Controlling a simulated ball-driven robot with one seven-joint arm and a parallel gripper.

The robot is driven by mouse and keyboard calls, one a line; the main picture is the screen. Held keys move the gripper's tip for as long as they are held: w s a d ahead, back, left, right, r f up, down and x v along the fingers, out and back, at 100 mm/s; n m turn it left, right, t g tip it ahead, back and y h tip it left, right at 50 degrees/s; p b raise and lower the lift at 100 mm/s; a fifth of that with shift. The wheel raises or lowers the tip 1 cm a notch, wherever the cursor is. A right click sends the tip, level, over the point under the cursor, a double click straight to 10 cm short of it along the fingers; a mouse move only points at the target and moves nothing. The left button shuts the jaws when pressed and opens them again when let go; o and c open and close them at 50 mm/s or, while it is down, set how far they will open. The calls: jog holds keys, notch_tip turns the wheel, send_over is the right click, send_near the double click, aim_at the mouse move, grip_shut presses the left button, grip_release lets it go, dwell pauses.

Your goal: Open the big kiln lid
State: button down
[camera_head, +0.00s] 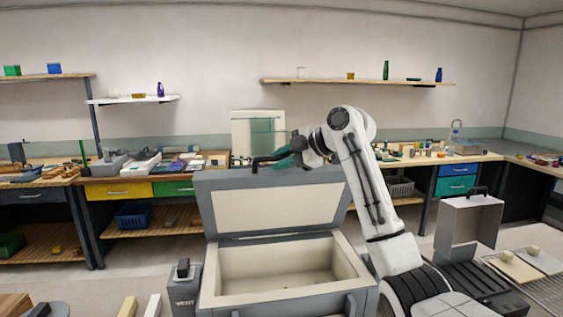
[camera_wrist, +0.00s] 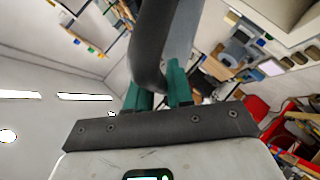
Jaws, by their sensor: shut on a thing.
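The big kiln (camera_head: 275,298) stands in front of me in the head view, grey outside with a cream interior. Its lid (camera_head: 272,208) is raised on the far side, standing steeply with its cream inner face towards me. A dark bar handle (camera_head: 268,161) shows at the lid's top edge. My gripper (camera_head: 284,159) is at this handle, and my arm reaches over from the right. In the wrist view, the green fingers (camera_wrist: 158,90) are closed on the dark curved handle (camera_wrist: 148,50). Part of the grip is hidden by the handle.
The kiln chamber (camera_head: 275,262) is open and looks empty. A small grey box (camera_head: 183,288) stands left of the kiln. An open-fronted metal box with a handle (camera_head: 470,222) stands to the right. Workbenches with drawers (camera_head: 122,190) run along the back wall, below shelves (camera_head: 357,82).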

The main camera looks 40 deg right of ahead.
jog(key=c, duration=1.1)
grip_release()
jog(key=shift+s, duration=0.1)
jog(key=b+v, duration=0.3)
jog(key=v, duration=0.7)
jog(key=shift+s+r, duration=0.2)
jog(key=shift+s, duration=0.05)
jog(key=shift+d, duration=0.15)
